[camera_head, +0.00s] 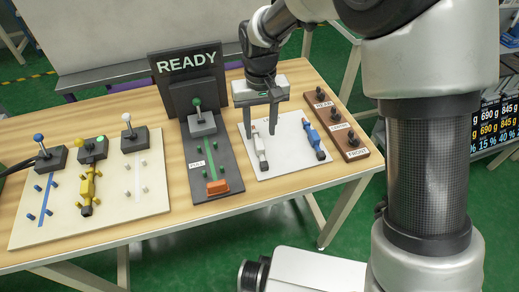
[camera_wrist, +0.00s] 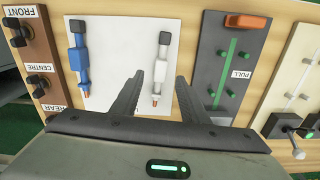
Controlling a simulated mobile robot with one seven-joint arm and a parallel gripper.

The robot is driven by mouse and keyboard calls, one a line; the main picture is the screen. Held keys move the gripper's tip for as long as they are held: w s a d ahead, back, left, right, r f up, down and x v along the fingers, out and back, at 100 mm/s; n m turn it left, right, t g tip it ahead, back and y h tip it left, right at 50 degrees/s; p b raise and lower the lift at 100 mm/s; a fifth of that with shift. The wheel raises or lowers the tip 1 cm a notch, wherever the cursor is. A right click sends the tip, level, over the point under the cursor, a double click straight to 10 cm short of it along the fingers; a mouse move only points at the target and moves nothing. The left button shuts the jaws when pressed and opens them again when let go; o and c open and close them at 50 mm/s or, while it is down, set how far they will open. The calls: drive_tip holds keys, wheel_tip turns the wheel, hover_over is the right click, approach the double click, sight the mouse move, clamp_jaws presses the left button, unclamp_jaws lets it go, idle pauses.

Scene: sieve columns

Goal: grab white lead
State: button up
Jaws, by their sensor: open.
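The white lead (camera_head: 262,152) lies on a white mat (camera_head: 290,164), its dark end toward the front edge. In the wrist view the white lead (camera_wrist: 159,72) shows between my two fingers, with its dark end beyond the fingertips and its copper tip nearer the palm. My gripper (camera_head: 261,134) is open above the lead's far end, pointing down; it also shows in the wrist view (camera_wrist: 159,80). The gap between the fingers is empty as far as I see, and whether the fingertips reach down to the lead's height is unclear.
A blue lead (camera_head: 312,140) lies on the same mat to the right. A brown block (camera_head: 344,128) with dark knobs, labelled REAR, CENTRE and FRONT, borders the mat. At left stand the PULL lever panel (camera_head: 205,160), the READY sign (camera_head: 187,62) and a pale board (camera_head: 130,200) holding a yellow lead.

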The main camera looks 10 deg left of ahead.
sight(259, 143)
drive_tip(key=shift+w+a+f+b, duration=0.1)
drive_tip(key=shift+f+b, duration=0.25)
drive_tip(key=shift+f, duration=1)
drive_tip(key=shift+w+a+f+b, duration=0.1)
drive_tip(key=shift+f+b, duration=0.2)
drive_tip(key=shift+f, duration=1.05)
clamp_jaws()
